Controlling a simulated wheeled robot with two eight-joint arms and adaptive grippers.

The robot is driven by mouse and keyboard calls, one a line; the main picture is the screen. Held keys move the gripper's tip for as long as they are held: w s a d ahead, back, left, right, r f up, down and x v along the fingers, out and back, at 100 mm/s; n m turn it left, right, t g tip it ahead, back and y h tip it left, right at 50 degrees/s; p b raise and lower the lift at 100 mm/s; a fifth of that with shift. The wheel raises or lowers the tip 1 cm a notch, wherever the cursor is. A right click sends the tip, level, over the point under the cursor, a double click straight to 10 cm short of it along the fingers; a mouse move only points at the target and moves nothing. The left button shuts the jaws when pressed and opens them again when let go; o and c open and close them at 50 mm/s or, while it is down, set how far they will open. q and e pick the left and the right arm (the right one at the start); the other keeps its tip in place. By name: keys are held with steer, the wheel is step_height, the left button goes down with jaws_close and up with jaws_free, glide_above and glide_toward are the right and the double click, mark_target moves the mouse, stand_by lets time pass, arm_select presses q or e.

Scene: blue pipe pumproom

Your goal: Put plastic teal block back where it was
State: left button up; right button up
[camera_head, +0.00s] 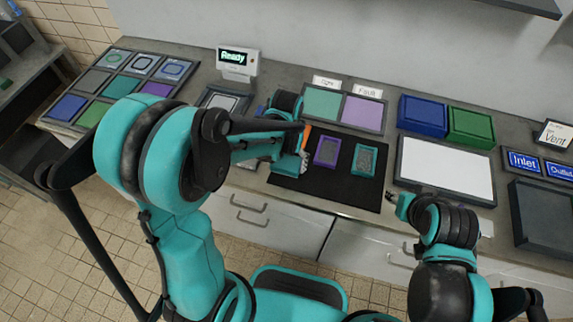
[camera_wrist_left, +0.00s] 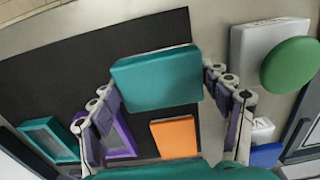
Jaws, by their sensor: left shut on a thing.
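My left gripper (camera_wrist_left: 160,85) is shut on a plain teal block (camera_wrist_left: 157,78) in the left wrist view, with a finger on each side of it. The block is seen over the black mat (camera_wrist_left: 60,80); its height above the mat is hard to judge. In the head view the left gripper (camera_head: 291,160) is over the mat's left part, and my arm mostly hides the block. My right gripper (camera_head: 398,203) is at the counter's front edge, below the white panel; its jaw opening is unclear.
On the mat are an orange block (camera_wrist_left: 175,137), a purple-framed piece (camera_head: 327,151) and a teal-framed piece (camera_head: 365,160). Behind stands a labelled tray with teal (camera_head: 322,103) and purple pads. A gridded tray (camera_head: 115,82) and a "Ready" display (camera_head: 236,58) stand left; blue (camera_head: 422,116) and green boxes stand right.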

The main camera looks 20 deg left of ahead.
arm_select(q)
steer(key=shift+f, duration=0.35)
steer(key=shift+r, duration=0.1)
steer(key=o, duration=0.8)
steer(key=shift+f, duration=0.2)
steer(key=o, duration=0.4)
steer(key=shift+o, duration=0.2)
steer(key=shift+r, duration=0.1)
